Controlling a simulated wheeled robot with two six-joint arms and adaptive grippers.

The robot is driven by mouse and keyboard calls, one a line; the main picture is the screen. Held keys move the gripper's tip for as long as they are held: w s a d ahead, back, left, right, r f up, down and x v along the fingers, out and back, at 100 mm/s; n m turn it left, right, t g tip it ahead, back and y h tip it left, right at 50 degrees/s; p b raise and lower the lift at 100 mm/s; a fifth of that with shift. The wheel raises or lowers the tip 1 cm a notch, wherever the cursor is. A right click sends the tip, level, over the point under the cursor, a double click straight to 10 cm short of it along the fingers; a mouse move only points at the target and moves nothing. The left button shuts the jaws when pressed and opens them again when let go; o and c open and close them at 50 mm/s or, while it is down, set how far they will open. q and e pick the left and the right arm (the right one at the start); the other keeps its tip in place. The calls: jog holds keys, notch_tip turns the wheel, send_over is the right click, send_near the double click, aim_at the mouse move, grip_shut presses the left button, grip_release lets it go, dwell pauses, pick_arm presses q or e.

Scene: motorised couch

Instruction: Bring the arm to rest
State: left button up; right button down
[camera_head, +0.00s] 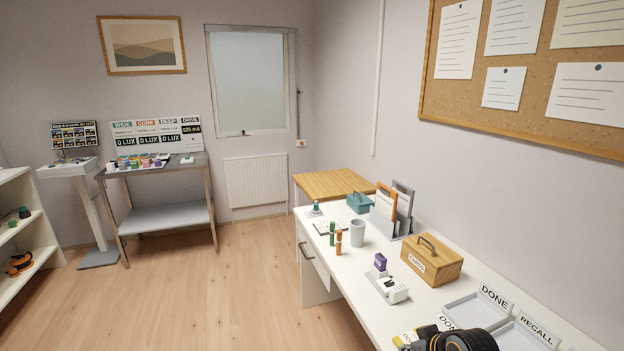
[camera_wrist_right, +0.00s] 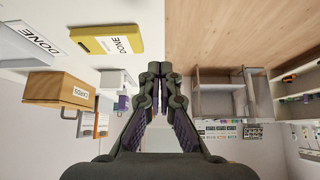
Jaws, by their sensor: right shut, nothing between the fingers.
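My right gripper (camera_wrist_right: 153,75) fills the middle of the right wrist view, which is turned upside down. Its two dark fingers meet at the tips, with nothing between them. In the head view, a dark rounded part at the bottom edge, over the white desk (camera_head: 345,265), seems to belong to my right arm; the fingers cannot be made out there. My left gripper and arm are in neither view.
A yellow case (camera_wrist_right: 108,40) lies near the DONE tray (camera_head: 470,308). The wooden CARDS box (camera_head: 433,262), a white device (camera_head: 392,290), a grey cup (camera_head: 357,233) and files stand on the desk. Floor (camera_head: 210,295) left of it is clear.

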jog(key=s+d+f+m+g+h, duration=0.1)
jog(key=s+f+g+h, duration=0.15)
jog(key=s, duration=0.85)
jog(key=s+f+m+g+h, duration=0.1)
jog(key=s+f, duration=0.3)
jog(key=s, duration=0.8)
jog(key=s+d+f+g, duration=0.1)
jog(key=d+f, duration=0.1)
jog(key=f, duration=1.2)
jog(key=s+d+f, duration=0.1)
jog(key=s+f, duration=0.1)
jog(key=f, duration=1.2)
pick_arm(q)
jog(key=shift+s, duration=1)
pick_arm(e)
jog(key=s+d+f+g, duration=0.1)
jog(key=s+f, duration=1.3)
jog(key=s, duration=0.3)
jog(key=shift+s+f+m, duration=0.25)
jog(key=shift+f+m, duration=0.05)
jog(key=shift+m, duration=0.1)
jog(key=shift+y, duration=0.25)
